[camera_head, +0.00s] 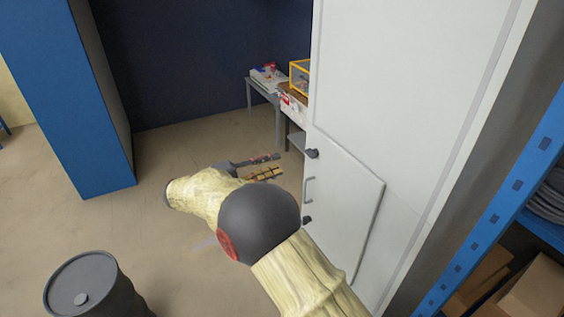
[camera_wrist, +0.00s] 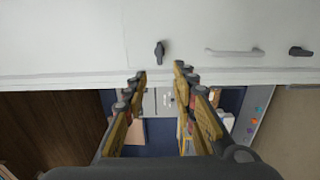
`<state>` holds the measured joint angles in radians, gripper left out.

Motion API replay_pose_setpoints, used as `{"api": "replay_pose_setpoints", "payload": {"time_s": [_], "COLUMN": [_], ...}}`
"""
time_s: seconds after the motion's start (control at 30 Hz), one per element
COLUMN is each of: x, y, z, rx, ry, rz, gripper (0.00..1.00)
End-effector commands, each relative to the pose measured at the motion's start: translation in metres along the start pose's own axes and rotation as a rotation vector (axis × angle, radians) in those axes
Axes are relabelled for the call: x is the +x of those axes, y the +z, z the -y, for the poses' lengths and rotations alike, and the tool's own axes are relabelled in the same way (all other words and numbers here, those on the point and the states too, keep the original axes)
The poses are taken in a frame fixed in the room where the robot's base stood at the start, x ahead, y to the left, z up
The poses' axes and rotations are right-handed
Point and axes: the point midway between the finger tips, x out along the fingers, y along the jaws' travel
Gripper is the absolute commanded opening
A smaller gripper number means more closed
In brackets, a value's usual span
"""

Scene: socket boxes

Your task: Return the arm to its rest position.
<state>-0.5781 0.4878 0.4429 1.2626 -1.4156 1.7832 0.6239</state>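My gripper (camera_head: 268,166) is held out in front of the white cabinet, to the left of its lower door in the head view. In the wrist view my gripper (camera_wrist: 160,82) shows two yellow and dark fingers well apart, with nothing between them. My arm, in a cream cover with a dark round joint, reaches from the bottom of the head view up and left. The white cabinet (camera_head: 400,110) has a small lower door (camera_head: 345,215) with a handle and dark latches. The wrist view shows the cabinet (camera_wrist: 80,40) along its top. No contact with it is visible.
A dark drum (camera_head: 85,285) stands at the lower left. A tall blue cabinet (camera_head: 65,110) is at the left. Blue shelving (camera_head: 500,215) with boxes stands close at the right. A grey table (camera_head: 262,88) with items is behind. Floor (camera_head: 150,225) at left centre is clear.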

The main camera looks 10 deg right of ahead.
Motion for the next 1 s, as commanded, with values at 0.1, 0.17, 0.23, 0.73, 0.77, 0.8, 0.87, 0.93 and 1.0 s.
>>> {"api": "replay_pose_setpoints", "payload": {"time_s": [0.1,0.17,0.23,0.73,0.77,0.8,0.87,0.93,1.0], "x": [-0.004,-0.004,-0.004,-0.006,-0.008,-0.010,-0.012,-0.013,-0.013], "y": [0.000,0.000,0.000,0.012,0.018,0.028,0.046,0.069,0.092], "z": [0.000,0.000,0.000,0.087,0.097,0.108,0.123,0.136,0.145], "rx": [-0.001,-0.001,-0.001,-0.277,-0.305,-0.340,-0.386,-0.419,-0.436], "ry": [0.000,0.000,0.000,-0.233,-0.268,-0.321,-0.408,-0.516,-0.619], "rz": [0.000,0.001,0.001,-0.053,-0.056,-0.061,-0.065,-0.065,-0.065], "gripper": [0.27,0.27,0.27,0.27,0.27,0.27,0.27,0.27,0.27]}}
